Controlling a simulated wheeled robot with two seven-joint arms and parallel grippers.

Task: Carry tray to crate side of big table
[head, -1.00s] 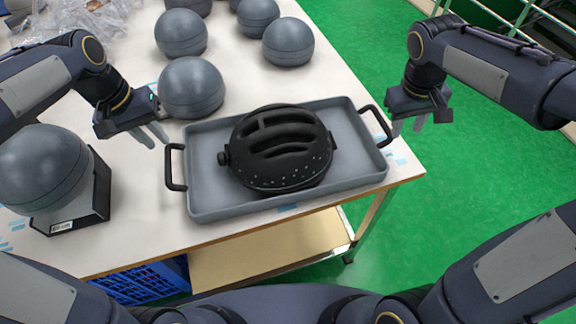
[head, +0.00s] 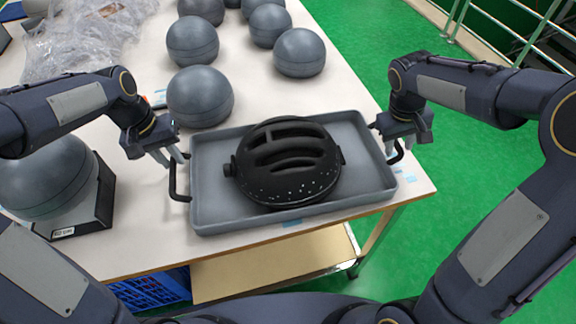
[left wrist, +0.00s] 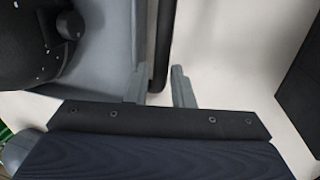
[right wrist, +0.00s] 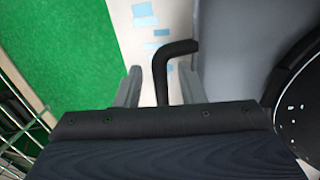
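A grey tray (head: 212,206) with black handles at both ends lies on the big white table (head: 142,222) near its front right corner. A black slotted, dome-shaped object (head: 288,165) sits in it. My left gripper (head: 172,160) is open at the tray's left handle (head: 174,182); in the left wrist view that handle (left wrist: 164,45) runs down toward the gap between the fingers (left wrist: 160,85). My right gripper (head: 393,150) is open at the right handle (head: 397,157); in the right wrist view the handle (right wrist: 161,75) lies between its fingers (right wrist: 145,88).
Several grey balls stand behind the tray, the nearest (head: 200,96) close to its rear left corner. Another ball (head: 48,178) rests on a black stand (head: 98,205) at the left. Clear plastic wrap (head: 85,45) lies at the far left. A blue crate (head: 150,290) is under the table.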

